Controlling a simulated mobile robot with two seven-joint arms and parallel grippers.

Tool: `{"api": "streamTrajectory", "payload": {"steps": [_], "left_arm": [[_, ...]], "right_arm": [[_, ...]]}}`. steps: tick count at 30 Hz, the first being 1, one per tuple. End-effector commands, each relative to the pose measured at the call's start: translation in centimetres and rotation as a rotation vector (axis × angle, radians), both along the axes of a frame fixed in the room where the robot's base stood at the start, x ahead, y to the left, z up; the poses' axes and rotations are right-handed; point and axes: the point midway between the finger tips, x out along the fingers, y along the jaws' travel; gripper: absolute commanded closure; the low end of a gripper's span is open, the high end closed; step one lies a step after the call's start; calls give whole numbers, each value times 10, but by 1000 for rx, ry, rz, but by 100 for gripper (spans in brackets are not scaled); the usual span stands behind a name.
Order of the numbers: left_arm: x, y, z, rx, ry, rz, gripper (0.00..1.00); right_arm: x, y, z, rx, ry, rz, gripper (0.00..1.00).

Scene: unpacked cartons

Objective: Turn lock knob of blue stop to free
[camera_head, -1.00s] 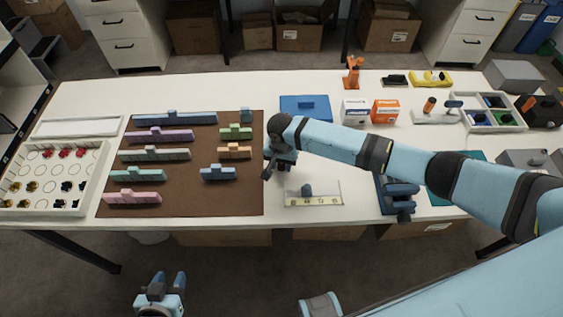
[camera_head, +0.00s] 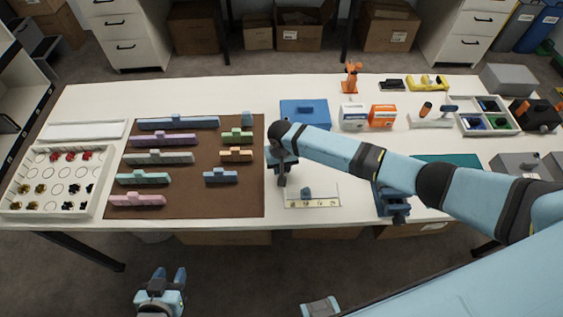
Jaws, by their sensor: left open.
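A blue device (camera_head: 391,204) stands at the front edge of the table, partly hidden behind my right arm. I cannot tell its knob's setting. Left of it, a pale plate (camera_head: 327,190) carries a small blue-grey knob (camera_head: 306,191) above a strip with several round marks. My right gripper (camera_head: 282,182) comes in from the right and points down above the table, left of and behind this knob, apart from it. Its fingers show nearly edge-on, so its opening is unclear. My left gripper (camera_head: 170,274) is open and empty below the table's front edge.
A brown mat (camera_head: 190,206) with several coloured blocks lies left of my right gripper. A blue box (camera_head: 305,112) lies behind it. White and orange boxes (camera_head: 383,116) and a divided tray (camera_head: 463,122) stand at the back right. A white tray (camera_head: 97,197) stands far left.

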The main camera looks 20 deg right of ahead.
Motion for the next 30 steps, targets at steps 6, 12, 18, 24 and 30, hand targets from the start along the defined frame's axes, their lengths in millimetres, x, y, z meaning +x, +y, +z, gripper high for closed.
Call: {"api": "streamTrajectory", "payload": {"steps": [6,12,18,24,30], "left_arm": [[1,3,16,5,-5,4,57],[0,7,22,10,-5,12,57],[-1,7,28,10,-3,14,57],[-2,7,32,10,-1,15,57],[-2,7,35,10,-1,16,57]], "right_arm": [[0,0,3,0,0,202,95],[1,0,3,0,-1,393,95],[1,0,2,1,-2,582,95],[1,1,2,1,-2,768,95],[1,1,1,0,-2,932,95]]}}
